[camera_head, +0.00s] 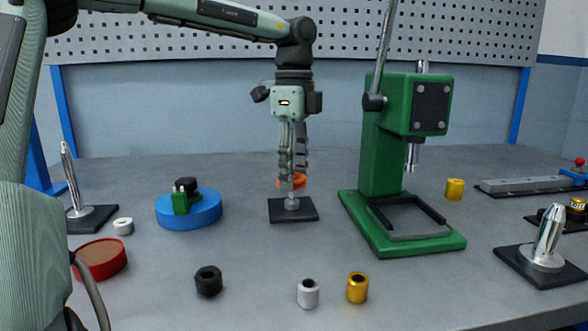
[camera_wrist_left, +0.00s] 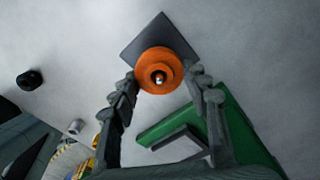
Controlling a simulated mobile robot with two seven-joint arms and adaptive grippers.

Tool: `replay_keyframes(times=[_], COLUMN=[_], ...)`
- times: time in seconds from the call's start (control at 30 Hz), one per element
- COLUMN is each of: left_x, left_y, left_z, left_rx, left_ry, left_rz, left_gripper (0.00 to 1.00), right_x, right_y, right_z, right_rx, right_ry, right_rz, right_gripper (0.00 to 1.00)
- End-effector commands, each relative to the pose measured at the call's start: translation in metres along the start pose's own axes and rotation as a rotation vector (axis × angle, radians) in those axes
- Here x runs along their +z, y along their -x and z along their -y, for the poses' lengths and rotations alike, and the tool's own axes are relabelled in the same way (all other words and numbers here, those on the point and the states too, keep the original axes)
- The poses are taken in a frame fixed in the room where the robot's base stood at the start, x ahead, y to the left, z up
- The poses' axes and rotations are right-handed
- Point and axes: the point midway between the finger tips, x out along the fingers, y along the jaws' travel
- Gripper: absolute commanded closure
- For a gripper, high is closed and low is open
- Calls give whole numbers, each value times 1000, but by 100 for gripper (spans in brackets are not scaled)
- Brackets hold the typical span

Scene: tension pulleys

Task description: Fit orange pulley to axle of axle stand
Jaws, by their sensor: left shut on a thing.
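The orange pulley (camera_head: 298,183) is between the fingers of my left gripper (camera_head: 293,172), which is shut on it. The axle stand has a dark square base (camera_head: 280,212) with a short metal collar (camera_head: 292,203) showing just below the pulley. In the left wrist view the orange pulley (camera_wrist_left: 148,60) lies over the dark base (camera_wrist_left: 152,35), with my left gripper's fingers (camera_wrist_left: 163,80) on either side. A shiny axle tip (camera_wrist_left: 159,79) shows in the pulley's bore. The pulley appears around the axle, above the base; its exact seating is hidden by the fingers. My right gripper is not in view.
A green press (camera_head: 382,150) stands close to the right. A blue disc (camera_head: 205,211) with a green block lies to the left. Black (camera_head: 208,284), white (camera_head: 308,296) and gold (camera_head: 357,290) cylinders stand in front. A metal cone stand (camera_head: 543,250) is far right.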

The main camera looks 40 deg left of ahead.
Motion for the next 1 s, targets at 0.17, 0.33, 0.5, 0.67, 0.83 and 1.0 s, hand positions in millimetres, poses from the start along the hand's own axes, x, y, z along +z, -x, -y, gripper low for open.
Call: replay_keyframes(times=[0.17,0.33,0.5,0.67,0.83,1.0], left_x=[0,0,0,0,0,0], left_y=[-7,-13,-18,-18,-18,-18], left_z=[0,0,0,0,0,0], left_rx=[-1,-2,-2,-2,-2,-2], left_ry=[-1,-1,-1,-1,-1,0], left_rz=[0,-1,0,0,0,2], left_gripper=[85,85,85,85,85,85], right_x=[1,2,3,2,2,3], right_y=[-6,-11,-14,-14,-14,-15], right_z=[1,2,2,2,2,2], right_rx=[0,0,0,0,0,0], right_ry=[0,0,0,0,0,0], right_rz=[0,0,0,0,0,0], right_gripper=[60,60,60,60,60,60])
